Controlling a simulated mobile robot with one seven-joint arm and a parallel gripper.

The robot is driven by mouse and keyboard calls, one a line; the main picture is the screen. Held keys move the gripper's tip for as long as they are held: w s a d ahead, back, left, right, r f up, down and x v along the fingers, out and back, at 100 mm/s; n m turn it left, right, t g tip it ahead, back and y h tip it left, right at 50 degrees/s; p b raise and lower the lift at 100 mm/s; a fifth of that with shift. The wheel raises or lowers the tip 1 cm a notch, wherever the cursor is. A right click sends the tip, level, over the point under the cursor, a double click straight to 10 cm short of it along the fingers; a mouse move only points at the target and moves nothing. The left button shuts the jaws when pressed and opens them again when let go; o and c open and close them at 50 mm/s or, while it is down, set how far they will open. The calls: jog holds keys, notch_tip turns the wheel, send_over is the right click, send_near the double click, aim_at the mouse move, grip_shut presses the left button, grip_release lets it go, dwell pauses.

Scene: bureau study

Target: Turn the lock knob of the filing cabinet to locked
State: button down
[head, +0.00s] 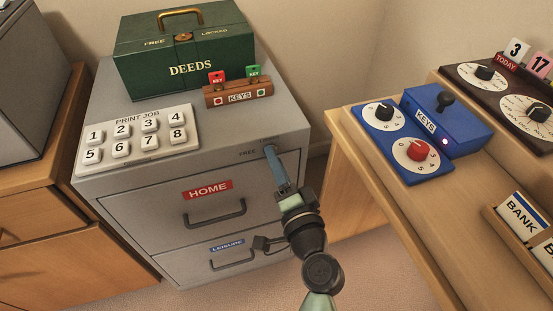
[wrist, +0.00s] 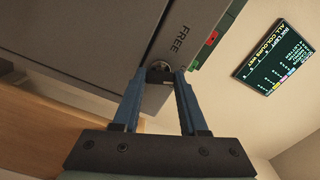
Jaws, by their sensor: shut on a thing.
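The grey filing cabinet (head: 160,200) stands in the middle of the head view, with a HOME drawer above a LEISURE drawer. The lock knob (wrist: 160,74) is a small dark part on a pale round mount, near the top right corner of the cabinet front. The word FREE (head: 247,154) is printed to its left. My gripper (head: 271,152) reaches the knob from the front. In the wrist view its two blue fingers (wrist: 160,80) are shut on the knob, one on each side. The fingers hide most of the knob in the head view, and I cannot read its angle.
A green DEEDS box (head: 185,55), a KEYS block (head: 237,93) with red and green tags and a PRINT JOB keypad (head: 139,140) stand on the cabinet. A desk with blue dial boxes (head: 436,128) is close on the right. Both drawers look shut.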

jog(key=shift+m+p, duration=0.65)
jog(key=shift+m, duration=1.55)
jog(key=shift+c, duration=2.2)
grip_release()
jog(key=v, duration=1.3)
